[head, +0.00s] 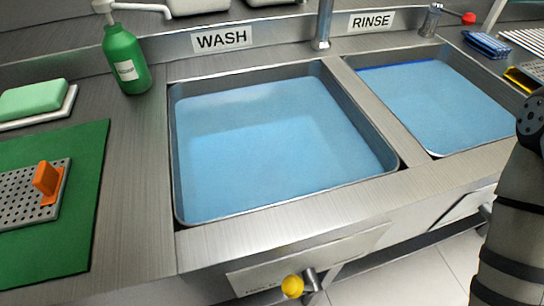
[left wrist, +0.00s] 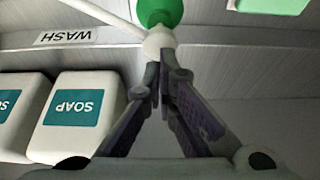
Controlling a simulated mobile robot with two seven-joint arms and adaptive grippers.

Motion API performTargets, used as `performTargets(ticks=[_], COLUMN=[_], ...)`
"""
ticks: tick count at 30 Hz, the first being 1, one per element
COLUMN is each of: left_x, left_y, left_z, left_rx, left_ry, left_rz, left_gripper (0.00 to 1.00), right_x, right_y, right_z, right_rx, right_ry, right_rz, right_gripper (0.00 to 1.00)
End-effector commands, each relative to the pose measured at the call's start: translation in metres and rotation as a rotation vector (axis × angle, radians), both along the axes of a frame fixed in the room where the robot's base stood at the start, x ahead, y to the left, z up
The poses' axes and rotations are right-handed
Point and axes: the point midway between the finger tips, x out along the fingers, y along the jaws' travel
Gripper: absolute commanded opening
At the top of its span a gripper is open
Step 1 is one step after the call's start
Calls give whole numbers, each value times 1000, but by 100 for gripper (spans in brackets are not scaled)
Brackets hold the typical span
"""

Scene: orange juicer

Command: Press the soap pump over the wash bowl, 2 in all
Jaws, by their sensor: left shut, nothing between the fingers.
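The green soap bottle (head: 126,62) stands upright left of the wash bowl (head: 280,130), near the back ledge. Its white pump (head: 104,6) has a long spout reaching right toward the bowl's back left corner. In the left wrist view, the bottle (left wrist: 160,10) shows from above with the white pump head (left wrist: 158,41). My left gripper (left wrist: 160,70) is shut and empty, its fingertips right at the pump head. I cannot tell whether they touch it. My left gripper is outside the head view. My right gripper is not in view; only my right arm shows at the right edge.
The rinse basin (head: 435,100) lies right of the wash bowl. A tap (head: 322,25) stands between them at the back. White soap containers (left wrist: 88,115) stand on the back ledge. A green soap bar (head: 33,98) and green mat (head: 85,215) lie at the left.

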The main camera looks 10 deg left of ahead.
Motion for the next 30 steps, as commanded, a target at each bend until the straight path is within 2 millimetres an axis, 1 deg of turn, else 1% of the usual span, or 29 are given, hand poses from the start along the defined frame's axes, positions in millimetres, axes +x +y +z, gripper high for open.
performTargets(ticks=[11, 30], left_x=[0, 0], left_y=[0, 0], left_z=[-2, -25], left_rx=[0, -1], left_ry=[1, 2], left_rz=[0, 0], left_gripper=[0, 0], right_x=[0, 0], right_y=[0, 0], right_z=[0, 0], right_rx=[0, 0], right_ry=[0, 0], right_rz=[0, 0], right_gripper=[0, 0])
